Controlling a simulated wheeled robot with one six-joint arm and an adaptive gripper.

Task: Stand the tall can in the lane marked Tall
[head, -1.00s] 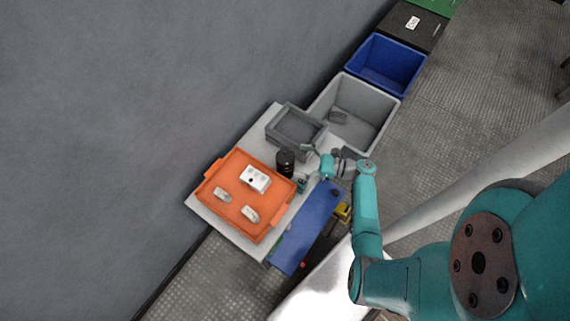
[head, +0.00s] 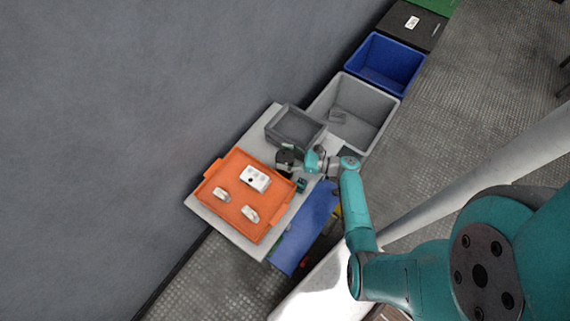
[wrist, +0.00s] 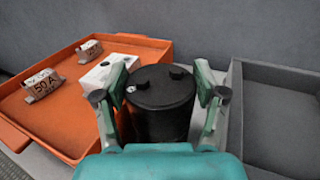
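The tall can is a black upright cylinder with two dark studs on top; in the wrist view the can (wrist: 160,100) stands between my fingers. In the head view the can (head: 284,160) stands on the light table between the orange tray and the small grey bin, partly hidden by my gripper (head: 296,160). In the wrist view my gripper (wrist: 160,92) is open, one finger on each side of the can near its top. Whether either finger touches it I cannot tell. No lane marked Tall can be made out in either view.
An orange tray (head: 232,228) beside the can holds a white block (head: 255,179) and two small light parts, one labelled 50 A (wrist: 42,84). The small grey bin (head: 283,136) looks empty. Larger grey (head: 377,131) and blue (head: 379,79) bins stand beyond. A blue panel (head: 302,235) lies nearer me.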

